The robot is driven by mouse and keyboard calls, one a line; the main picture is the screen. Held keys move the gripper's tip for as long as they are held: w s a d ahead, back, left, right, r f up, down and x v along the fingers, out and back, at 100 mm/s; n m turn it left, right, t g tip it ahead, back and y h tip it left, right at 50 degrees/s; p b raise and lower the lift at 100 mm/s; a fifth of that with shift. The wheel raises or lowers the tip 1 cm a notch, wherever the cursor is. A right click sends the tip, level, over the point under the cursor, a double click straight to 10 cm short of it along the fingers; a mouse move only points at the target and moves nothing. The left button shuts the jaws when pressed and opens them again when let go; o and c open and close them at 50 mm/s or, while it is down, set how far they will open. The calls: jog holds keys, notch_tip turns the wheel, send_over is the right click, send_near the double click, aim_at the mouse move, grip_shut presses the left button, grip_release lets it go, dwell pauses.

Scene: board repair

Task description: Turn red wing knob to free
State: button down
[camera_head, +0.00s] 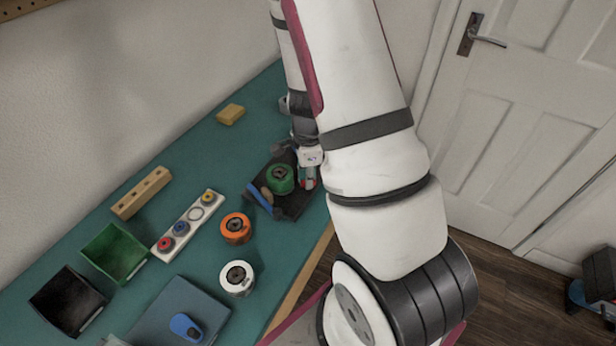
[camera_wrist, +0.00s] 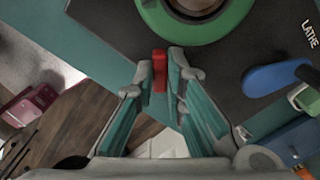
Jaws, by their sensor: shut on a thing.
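The red wing knob (camera_wrist: 159,66) stands at the edge of a dark board marked LATHE (camera_wrist: 245,35) in the wrist view. My gripper (camera_wrist: 160,78) is shut on the knob, with one finger on each side of it. The fingers hide the knob's lower part, so I cannot tell its full angle. In the head view my gripper (camera_head: 308,176) is at the right edge of the dark board (camera_head: 293,207), and a bit of red shows at it. A green ring-shaped part (camera_head: 280,179) sits on the board beside the knob; it also shows in the wrist view (camera_wrist: 231,22).
A blue handle (camera_head: 266,195) lies on the board's left side. Orange (camera_head: 237,228) and white (camera_head: 237,278) round parts stand nearer. A white strip with coloured knobs (camera_head: 188,226), a green bin (camera_head: 115,252) and a black bin (camera_head: 68,301) are left.

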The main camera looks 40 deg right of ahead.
jog(key=shift+n, duration=0.3)
jog(key=n, duration=0.4)
jog(key=shift+n+b, duration=0.3)
jog(key=shift+n, duration=2.3)
jog(key=c, duration=1.6)
grip_release()
jog(key=shift+c, duration=0.2)
